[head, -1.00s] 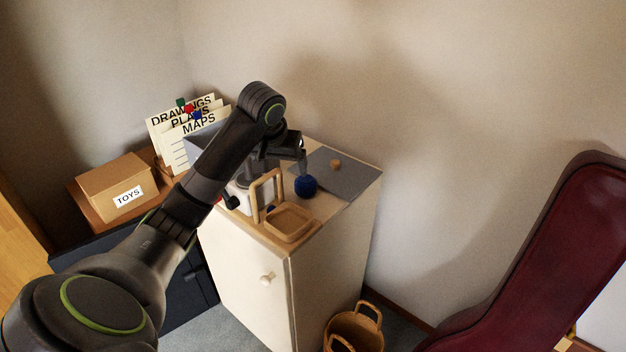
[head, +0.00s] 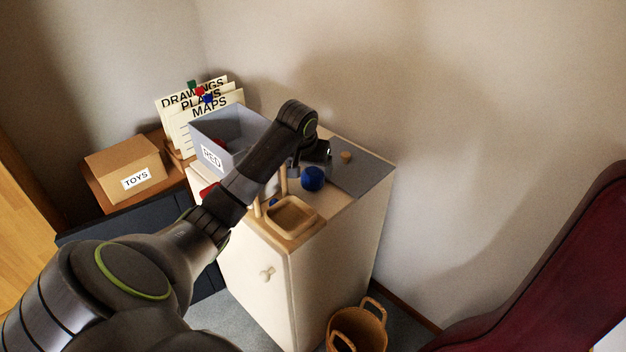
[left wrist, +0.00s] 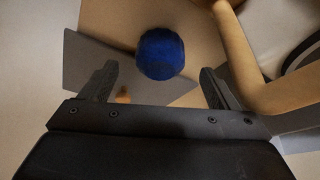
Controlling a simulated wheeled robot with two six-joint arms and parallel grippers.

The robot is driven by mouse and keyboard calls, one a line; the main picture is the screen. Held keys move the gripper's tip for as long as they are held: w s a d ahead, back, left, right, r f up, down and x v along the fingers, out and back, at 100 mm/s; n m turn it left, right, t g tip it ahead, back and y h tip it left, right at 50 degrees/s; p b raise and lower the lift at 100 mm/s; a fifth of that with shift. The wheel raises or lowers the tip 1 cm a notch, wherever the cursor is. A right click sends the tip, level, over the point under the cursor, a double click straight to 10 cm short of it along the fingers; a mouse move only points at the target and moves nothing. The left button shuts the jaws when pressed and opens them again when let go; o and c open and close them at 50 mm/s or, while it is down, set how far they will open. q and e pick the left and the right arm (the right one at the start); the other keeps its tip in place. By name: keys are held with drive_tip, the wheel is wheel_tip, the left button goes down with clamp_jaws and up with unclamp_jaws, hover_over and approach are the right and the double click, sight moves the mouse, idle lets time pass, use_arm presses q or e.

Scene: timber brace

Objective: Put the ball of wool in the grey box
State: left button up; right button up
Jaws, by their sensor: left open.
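The ball of wool (head: 313,178) is dark blue and sits on the cabinet top beside the grey mat. In the left wrist view the ball (left wrist: 160,54) lies just beyond and between the fingertips. My left gripper (head: 303,167) is open and empty, close to the ball; its open fingers show clearly in the left wrist view (left wrist: 159,72). I cannot tell whether they touch the ball. The grey box (head: 211,153), labelled RED, stands on the cabinet's left part, open at the top, with something red inside. My arm hides its right side. My right gripper is not in view.
A wooden tray with an upright handle (head: 291,218) stands at the cabinet's front edge. A grey mat (head: 362,176) with a small wooden piece (head: 345,157) lies right. A TOYS box (head: 125,170) and file cards (head: 205,105) stand left. A basket (head: 358,330) is on the floor.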

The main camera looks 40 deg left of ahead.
sight(311, 174)
use_arm(q)
drive_tip(key=x, duration=0.6)
drive_tip(key=shift+w+f, duration=0.1)
drive_tip(key=shift+f, duration=0.2)
drive_tip(key=shift+a, duration=0.1)
drive_tip(key=c, duration=1.2)
